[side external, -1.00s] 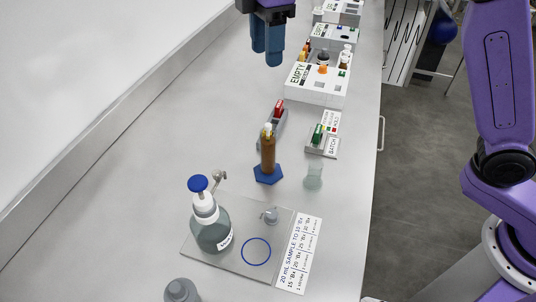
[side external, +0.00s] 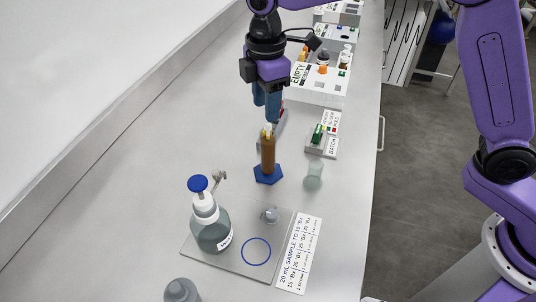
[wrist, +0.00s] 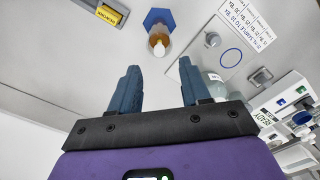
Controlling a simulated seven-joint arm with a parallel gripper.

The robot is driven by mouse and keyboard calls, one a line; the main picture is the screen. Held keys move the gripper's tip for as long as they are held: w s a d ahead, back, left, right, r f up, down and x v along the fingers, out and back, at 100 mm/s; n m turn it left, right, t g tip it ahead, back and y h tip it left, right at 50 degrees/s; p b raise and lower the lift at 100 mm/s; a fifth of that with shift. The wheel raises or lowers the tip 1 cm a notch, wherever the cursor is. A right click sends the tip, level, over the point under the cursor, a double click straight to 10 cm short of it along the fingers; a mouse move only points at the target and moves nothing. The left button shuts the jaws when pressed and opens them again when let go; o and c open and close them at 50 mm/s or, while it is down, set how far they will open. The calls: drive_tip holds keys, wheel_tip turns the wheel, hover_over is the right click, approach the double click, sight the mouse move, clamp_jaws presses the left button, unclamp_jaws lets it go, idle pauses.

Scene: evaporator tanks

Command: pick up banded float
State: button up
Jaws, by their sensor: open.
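The float's pale top (side external: 268,130) sticks up from a tall cylinder of amber liquid (side external: 268,155). The cylinder stands upright on a blue hexagonal base (side external: 268,176). The rest of the float is hard to make out in the amber liquid. My gripper (side external: 268,116) points down just above the cylinder's mouth, close to the float's top. In the wrist view the open fingers (wrist: 158,84) have nothing between them. There the cylinder with its pale top (wrist: 159,44) lies ahead of the fingertips, roughly centred between them.
A blue-capped pump bottle (side external: 210,225) stands on a grey plate (side external: 235,262) with a blue ring and label card. A small clear cup (side external: 313,177) is right of the cylinder.

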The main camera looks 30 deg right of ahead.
drive_tip(key=shift+d+f, duration=0.2)
drive_tip(key=shift+f, duration=2.4)
clamp_jaws()
